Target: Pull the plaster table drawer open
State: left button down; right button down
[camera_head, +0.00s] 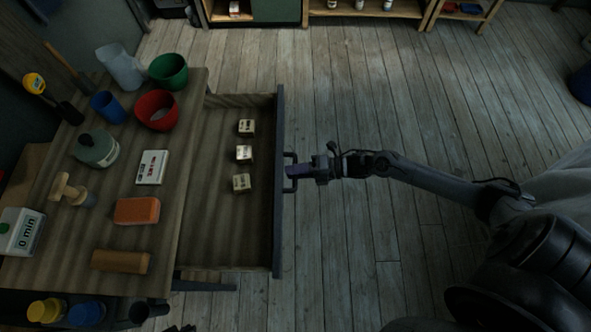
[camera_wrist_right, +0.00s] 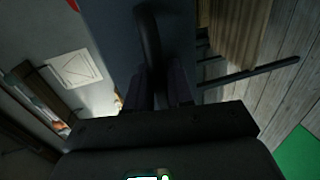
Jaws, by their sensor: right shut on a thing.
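The plaster table (camera_head: 190,100) stands at the left in the head view. Its drawer (camera_head: 225,225) is pulled well out to the right, with a dark front panel (camera_head: 279,220) and a dark handle (camera_head: 290,158). Three small pale labelled blocks (camera_head: 244,153) lie in a row inside the drawer. My right gripper (camera_head: 295,171) is at the drawer front and shut on the handle, its arm reaching in from the right. In the right wrist view the curved handle (camera_wrist_right: 148,35) runs between the dark fingers. My left gripper is not in view.
Shelves (camera_head: 350,12) stand along the back. The wooden floor (camera_head: 400,90) right of the drawer is clear apart from my arm.

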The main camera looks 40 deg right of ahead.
jog(key=c, duration=1.2)
grip_release()
jog(key=shift+o, duration=0.2)
jog(key=p+v, duration=0.2)
jog(key=v, duration=0.9)
